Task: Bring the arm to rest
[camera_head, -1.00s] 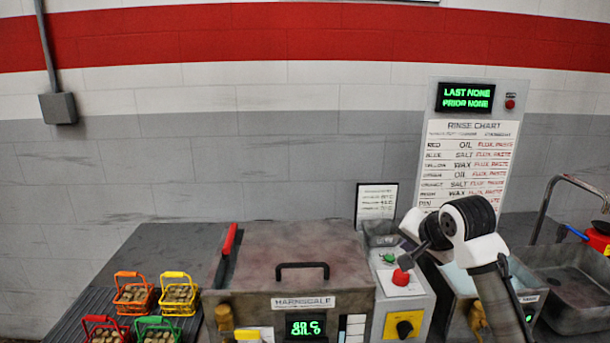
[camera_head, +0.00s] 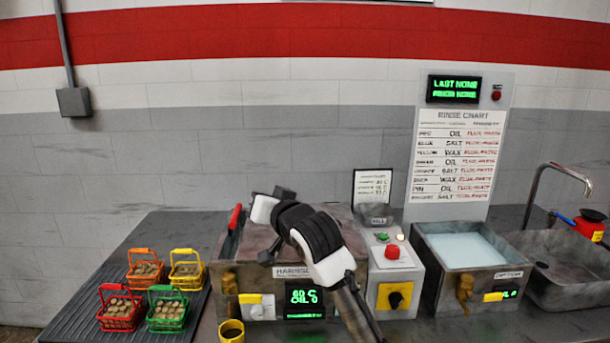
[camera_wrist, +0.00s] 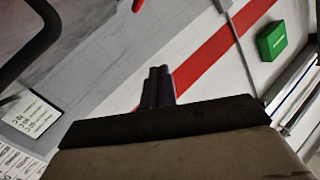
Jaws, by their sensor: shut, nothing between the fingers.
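My arm reaches up from the bottom edge in the head view, in front of the closed Harnscale tank (camera_head: 236,250). My gripper (camera_head: 266,257) is at its left end, small and dark, over the front part of the tank's lid. In the wrist view my gripper's fingers (camera_wrist: 157,86) are together with nothing between them. They point towards the striped wall.
Several wire baskets of round pieces, such as the red basket (camera_head: 120,310), stand on a ribbed mat at left. A yellow cup (camera_head: 231,332) stands before the tank. A control box (camera_head: 393,275), an open bath (camera_head: 465,250) and a sink (camera_head: 565,275) are at right.

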